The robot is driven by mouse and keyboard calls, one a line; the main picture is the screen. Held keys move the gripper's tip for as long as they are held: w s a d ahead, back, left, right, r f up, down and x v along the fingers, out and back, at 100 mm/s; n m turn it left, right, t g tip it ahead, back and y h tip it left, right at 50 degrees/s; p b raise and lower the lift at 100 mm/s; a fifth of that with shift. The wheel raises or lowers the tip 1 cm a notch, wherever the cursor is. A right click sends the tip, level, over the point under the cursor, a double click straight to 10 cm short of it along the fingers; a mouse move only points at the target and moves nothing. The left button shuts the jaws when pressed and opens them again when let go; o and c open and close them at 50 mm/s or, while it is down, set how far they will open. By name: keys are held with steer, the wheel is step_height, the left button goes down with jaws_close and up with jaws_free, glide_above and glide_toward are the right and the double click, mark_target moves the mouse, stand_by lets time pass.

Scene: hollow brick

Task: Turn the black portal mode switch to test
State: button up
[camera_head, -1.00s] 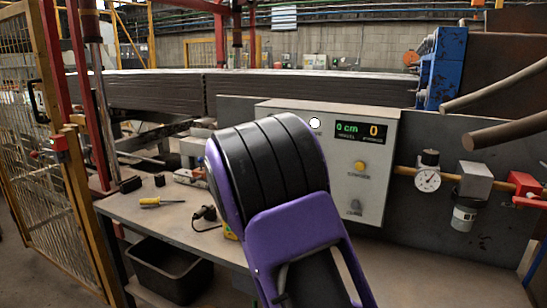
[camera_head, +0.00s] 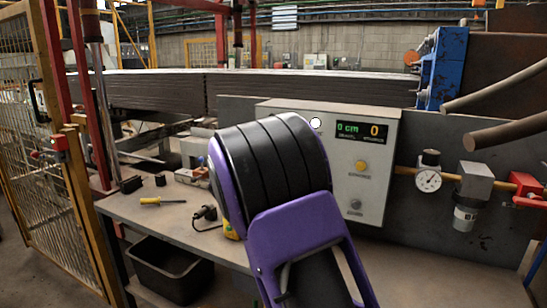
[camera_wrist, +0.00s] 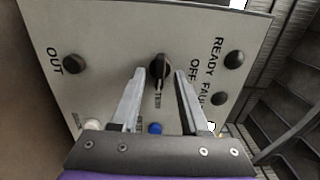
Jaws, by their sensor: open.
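The black mode switch (camera_wrist: 160,67) sits on a light grey panel (camera_wrist: 110,40) in the wrist view. Its dark grip bar runs roughly up and down in the picture, with a TEST label just below it and an OFF label to its right. I cannot tell for sure which end is its pointer. My gripper (camera_wrist: 160,73) is open, its two grey fingers pointing at the panel, one tip on each side of the switch. I cannot tell whether they touch it. In the head view my arm hides the gripper and the switch.
The wrist view shows a dark knob (camera_wrist: 75,64) by OUT, dark round lamps (camera_wrist: 235,60) by READY and FAULT, and a blue button (camera_wrist: 155,128). In the head view, a grey box (camera_head: 290,110) with a display stands behind my arm; a screwdriver (camera_head: 150,201) lies on the bench.

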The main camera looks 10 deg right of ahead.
steer(key=v, duration=1.7)
steer(key=shift+s+a, duration=0.15)
steer(key=shift+s, duration=0.05)
